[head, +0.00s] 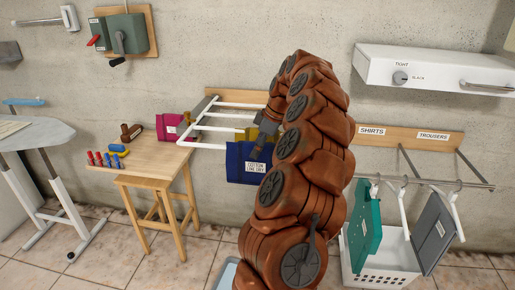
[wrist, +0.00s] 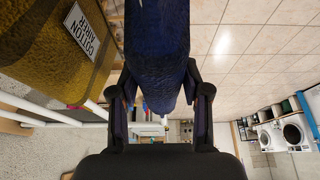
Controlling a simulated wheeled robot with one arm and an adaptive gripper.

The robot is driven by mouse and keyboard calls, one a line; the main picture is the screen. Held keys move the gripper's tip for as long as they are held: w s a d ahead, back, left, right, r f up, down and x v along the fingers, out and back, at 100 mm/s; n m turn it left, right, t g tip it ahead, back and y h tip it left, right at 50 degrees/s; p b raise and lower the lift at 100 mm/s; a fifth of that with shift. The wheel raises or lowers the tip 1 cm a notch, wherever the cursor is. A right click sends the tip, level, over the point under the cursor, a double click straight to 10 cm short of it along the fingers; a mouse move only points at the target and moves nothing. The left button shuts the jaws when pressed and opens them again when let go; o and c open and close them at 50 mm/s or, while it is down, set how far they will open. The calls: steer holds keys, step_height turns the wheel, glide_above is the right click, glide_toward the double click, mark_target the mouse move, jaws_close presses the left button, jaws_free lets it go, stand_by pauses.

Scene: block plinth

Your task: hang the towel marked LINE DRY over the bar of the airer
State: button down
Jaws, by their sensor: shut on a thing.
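The blue towel (head: 240,170) has a white label that reads COTTON LINE DRY in the head view. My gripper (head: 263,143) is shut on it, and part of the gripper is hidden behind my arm. In the wrist view the blue towel (wrist: 157,45) is between the fingers of my gripper (wrist: 160,98). The white airer (head: 202,127) stands out from the wall with several bars. The blue towel is at its front right; I cannot tell whether it touches a bar. A mustard towel (wrist: 45,50) labelled COTTON AIRER is beside the blue one, at left in the wrist view.
A magenta cloth (head: 168,128) is by the airer's left side. A wooden table (head: 140,160) with pegs and a brown object stands left of the airer. At right, a rail (head: 440,182) holds teal and grey garments above a white basket (head: 385,262).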

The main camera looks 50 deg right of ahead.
steer(key=shift+f+b, duration=0.45)
steer(key=shift+f, duration=0.25)
steer(key=shift+c, duration=2.3)
jaws_free()
steer(key=shift+o, duration=0.3)
steer(key=o, duration=0.4)
steer(key=shift+r, duration=0.1)
steer(key=shift+r+p, duration=0.9)
steer(key=shift+r, duration=1.55)
steer(key=shift+a, duration=0.1)
